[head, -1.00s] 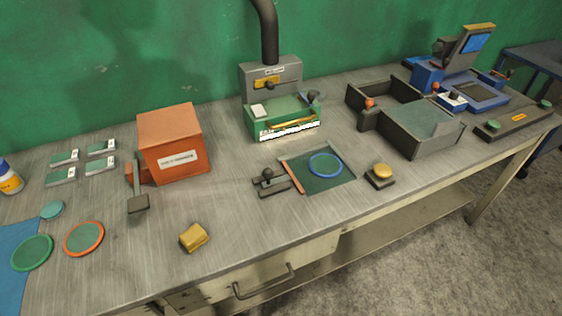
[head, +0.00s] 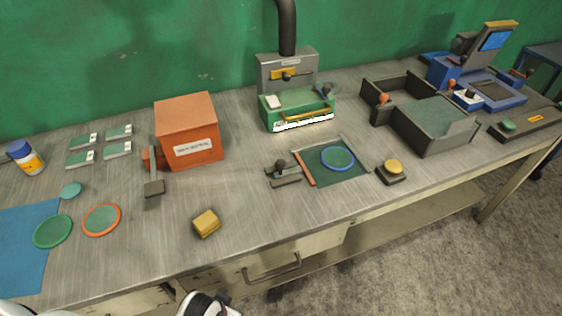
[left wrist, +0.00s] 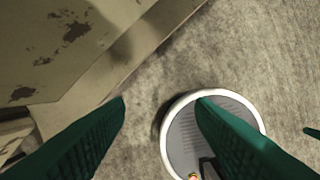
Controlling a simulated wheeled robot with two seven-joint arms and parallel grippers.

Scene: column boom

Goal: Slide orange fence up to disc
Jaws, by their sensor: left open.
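The orange fence (head: 304,169) is a thin strip along the left edge of a dark green plate (head: 345,178) on the bench. The disc (head: 338,158), green with a blue rim, lies flat on that plate, to the right of the fence, with a gap between them. A dark slide with a black knob (head: 283,173) sits just left of the fence. My left gripper (left wrist: 161,100) is open and empty in the left wrist view, over the floor beside the bench front, away from the fence. My right gripper is not in view.
A yellow block (head: 206,223) and a yellow button on a dark base (head: 391,170) stand near the front edge. An orange box (head: 190,135) is to the left, a green machine (head: 298,105) behind, a dark tray (head: 436,128) to the right. A drawer handle (head: 272,268) juts from the front.

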